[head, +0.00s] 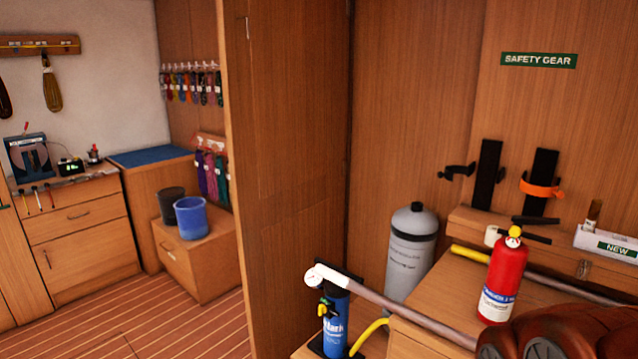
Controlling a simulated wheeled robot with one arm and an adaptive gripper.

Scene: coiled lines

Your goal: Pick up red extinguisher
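The red extinguisher (508,265) stands upright on a wooden bench top (455,290) at the lower right of the head view. It has a yellow top and a white and blue label band. A glossy reddish-brown object (560,332) in front of it lies near or over its lower right edge; I cannot tell what it is. My gripper is not visible in this view.
A grey cylinder (410,250) stands left of the extinguisher. Black wall brackets (487,175) and a white box (605,243) are behind. A wooden partition (290,170) divides the room; open floor lies left.

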